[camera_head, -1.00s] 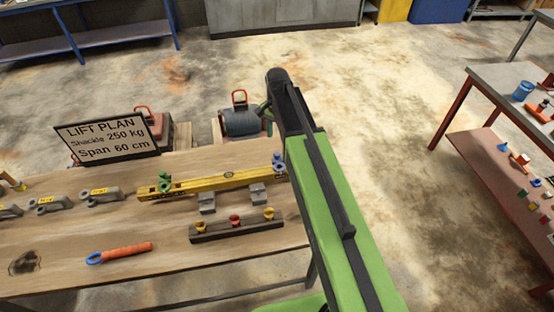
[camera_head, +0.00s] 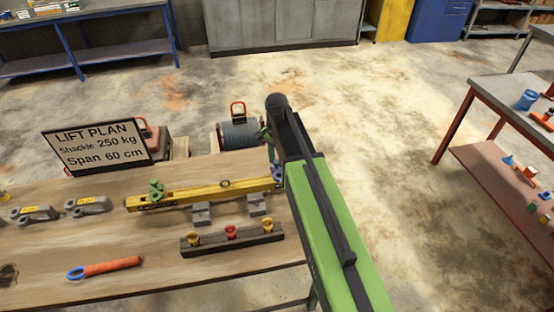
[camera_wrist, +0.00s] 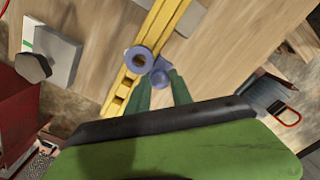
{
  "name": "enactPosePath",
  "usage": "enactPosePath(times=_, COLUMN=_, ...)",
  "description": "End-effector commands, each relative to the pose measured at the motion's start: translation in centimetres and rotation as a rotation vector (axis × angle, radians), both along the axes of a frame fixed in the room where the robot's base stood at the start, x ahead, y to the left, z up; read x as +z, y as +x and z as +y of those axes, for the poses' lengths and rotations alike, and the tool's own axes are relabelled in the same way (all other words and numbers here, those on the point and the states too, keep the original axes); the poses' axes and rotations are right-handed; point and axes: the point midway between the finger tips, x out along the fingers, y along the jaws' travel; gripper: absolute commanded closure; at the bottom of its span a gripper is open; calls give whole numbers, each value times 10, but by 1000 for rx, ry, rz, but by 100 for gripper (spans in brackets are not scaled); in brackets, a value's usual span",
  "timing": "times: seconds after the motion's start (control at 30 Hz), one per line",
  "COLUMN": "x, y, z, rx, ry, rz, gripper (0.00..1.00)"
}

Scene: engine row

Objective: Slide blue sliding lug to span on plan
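The blue sliding lug (camera_head: 277,171) sits at the right end of the yellow beam (camera_head: 205,192), partly hidden by my arm. In the wrist view the lug (camera_wrist: 140,58) shows as a blue ring with a rounded blue part beside it, on the yellow beam (camera_wrist: 163,22). My gripper (camera_wrist: 160,82) has two green fingers apart, their tips close to the blue part. I cannot tell if they touch it. A green lug (camera_head: 156,189) stands near the beam's left end. The plan sign (camera_head: 98,147) reads "Shackle 250 kg, Span 60 cm".
The beam rests on grey blocks (camera_head: 202,215) on the wooden table. A dark rack (camera_head: 232,239) with yellow and red pieces stands in front. Shackles (camera_head: 87,206) lie left, an orange-handled tool (camera_head: 108,267) nearer. A dark drum (camera_head: 238,134) stands behind the table.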

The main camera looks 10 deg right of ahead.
Motion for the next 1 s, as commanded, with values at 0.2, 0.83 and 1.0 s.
enactPosePath(times=0.2, x=0, y=0, z=0, rx=0, ry=0, rz=0, gripper=100)
enactPosePath(times=0.83, x=0, y=0, z=1, rx=2, ry=0, rz=1, gripper=100)
enactPosePath(times=1.0, x=0, y=0, z=1, rx=2, ry=0, rz=1, gripper=100)
